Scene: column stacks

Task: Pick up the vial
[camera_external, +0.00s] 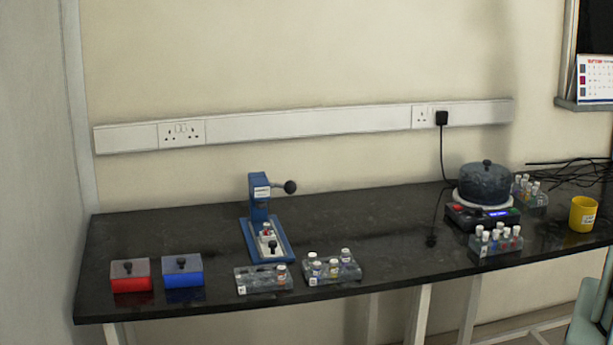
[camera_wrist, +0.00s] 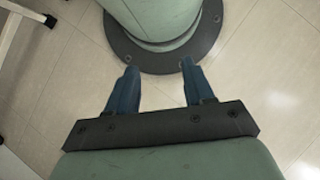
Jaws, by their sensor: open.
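Several small vials with white or coloured caps stand in clear racks on the black bench in the external view. One rack (camera_external: 264,281) at the front middle holds vials at its right end, one of them a vial with a reddish body (camera_external: 282,275). The rack beside it (camera_external: 345,274) holds several vials. Another rack (camera_external: 483,248) at the right holds several more, and one more stands behind it (camera_external: 541,201). A vial also seems to sit in the blue press (camera_external: 267,231). My gripper (camera_wrist: 156,75) is open and empty in the wrist view, over the floor and my base, away from the bench.
A red box (camera_external: 131,284) and a blue box (camera_external: 183,280) with dark lids stand at the left. A device with a dark round lidded pot (camera_external: 485,183) and a yellow mug (camera_external: 583,214) stand at the right. The bench (camera_external: 400,220) is clear between press and device.

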